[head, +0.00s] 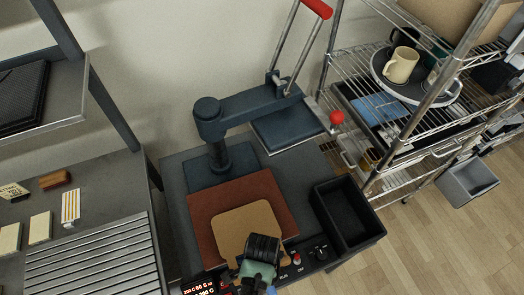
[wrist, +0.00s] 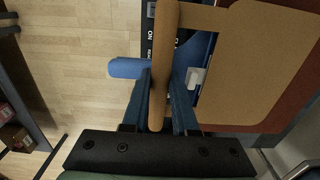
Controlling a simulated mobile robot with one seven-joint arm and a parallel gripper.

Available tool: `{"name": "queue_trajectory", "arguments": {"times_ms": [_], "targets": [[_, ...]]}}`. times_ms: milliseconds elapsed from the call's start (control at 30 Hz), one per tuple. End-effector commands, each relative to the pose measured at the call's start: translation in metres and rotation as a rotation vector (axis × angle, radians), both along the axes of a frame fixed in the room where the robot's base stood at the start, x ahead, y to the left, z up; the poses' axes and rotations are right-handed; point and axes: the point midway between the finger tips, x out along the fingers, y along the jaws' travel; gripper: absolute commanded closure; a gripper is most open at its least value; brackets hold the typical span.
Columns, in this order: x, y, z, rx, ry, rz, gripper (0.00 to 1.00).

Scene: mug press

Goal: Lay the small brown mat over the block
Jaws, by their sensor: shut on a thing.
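The small brown mat (head: 246,222), tan with rounded corners, is over a larger red-brown square pad (head: 203,212) on the press base in the head view. In the wrist view the mat (wrist: 255,70) is at the right, with a strip-like grip bar (wrist: 160,100) joined to it by a narrow neck. My gripper (wrist: 164,85) is shut on that bar, between its blue fingers. In the head view my gripper (head: 270,289) is at the mat's near edge, its fingertips mostly hidden by the wrist. I cannot make out a separate block; the mat may hide it.
The press's dark upper plate (head: 287,128) is swung out to the right, clear of the mat. A black open bin (head: 346,215) stands right of the pad. A control panel (head: 310,257) lies along the front edge. A wire shelf (head: 400,100) with mugs is at right.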

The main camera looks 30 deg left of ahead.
Motion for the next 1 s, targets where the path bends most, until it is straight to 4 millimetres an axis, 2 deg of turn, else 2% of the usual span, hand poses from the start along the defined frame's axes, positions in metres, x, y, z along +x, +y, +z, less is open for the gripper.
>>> {"name": "queue_trajectory", "arguments": {"times_ms": [300,333,467,500,767,867,1000], "targets": [[0.000,0.000,-0.003,0.000,0.000,0.000,1.00],[0.000,0.000,-0.003,0.000,0.000,0.000,0.70],[0.000,0.000,-0.003,0.000,0.000,0.000,0.46],[0.000,0.000,-0.002,0.000,0.000,0.000,0.43],[0.000,0.000,-0.001,0.000,0.000,0.000,0.43],[0.000,0.000,0.003,0.000,-0.001,0.000,0.43],[0.001,0.000,0.020,0.001,-0.002,0.000,0.43]]}}
